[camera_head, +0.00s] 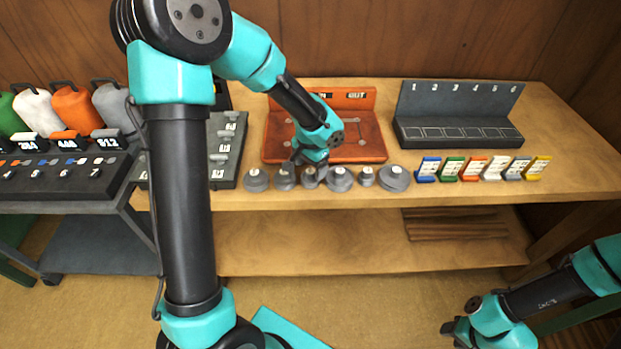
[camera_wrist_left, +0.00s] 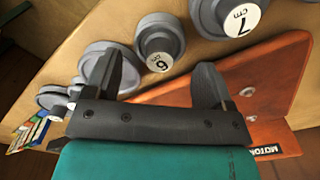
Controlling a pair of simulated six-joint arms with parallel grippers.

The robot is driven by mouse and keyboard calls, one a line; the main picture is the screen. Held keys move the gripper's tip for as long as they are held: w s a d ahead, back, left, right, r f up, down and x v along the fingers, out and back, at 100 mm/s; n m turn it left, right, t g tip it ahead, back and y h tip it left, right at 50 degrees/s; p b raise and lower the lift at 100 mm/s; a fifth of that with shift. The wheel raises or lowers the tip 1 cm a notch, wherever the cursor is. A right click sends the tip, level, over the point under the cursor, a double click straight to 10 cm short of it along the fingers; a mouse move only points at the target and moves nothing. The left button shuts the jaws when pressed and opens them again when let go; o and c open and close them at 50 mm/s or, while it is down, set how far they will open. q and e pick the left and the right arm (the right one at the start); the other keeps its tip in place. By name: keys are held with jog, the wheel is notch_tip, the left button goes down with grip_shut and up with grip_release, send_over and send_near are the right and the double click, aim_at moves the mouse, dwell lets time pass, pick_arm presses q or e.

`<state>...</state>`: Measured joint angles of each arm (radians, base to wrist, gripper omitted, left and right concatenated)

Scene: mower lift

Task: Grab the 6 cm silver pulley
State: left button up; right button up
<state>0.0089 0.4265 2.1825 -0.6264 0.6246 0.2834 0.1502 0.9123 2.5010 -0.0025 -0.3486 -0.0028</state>
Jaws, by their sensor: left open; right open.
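A row of grey pulleys with round white labels stands along the front of the wooden table. The 6 cm silver pulley (camera_head: 310,176) is third from the left, partly hidden by my left gripper (camera_head: 308,160). In the left wrist view the pulley (camera_wrist_left: 161,42) shows its label, tilted, between the two fingers of my left gripper (camera_wrist_left: 163,70). Those fingers are open, one on either side in the picture; no contact can be made out. My right gripper (camera_head: 458,328) is low at the right, away from the table, and open.
Neighbouring pulleys stand close: a 7 cm one (camera_wrist_left: 238,14) on one side and a wider one (camera_head: 340,179) on the other. An orange tray (camera_head: 355,150) lies behind. A dark numbered rack (camera_head: 455,132) and coloured cards (camera_head: 472,168) are to the right.

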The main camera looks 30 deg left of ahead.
aim_at(311, 171)
pick_arm(q)
jog(key=shift+f, duration=1.85)
jog(key=shift+c, duration=0.3)
jog(key=c, duration=0.8)
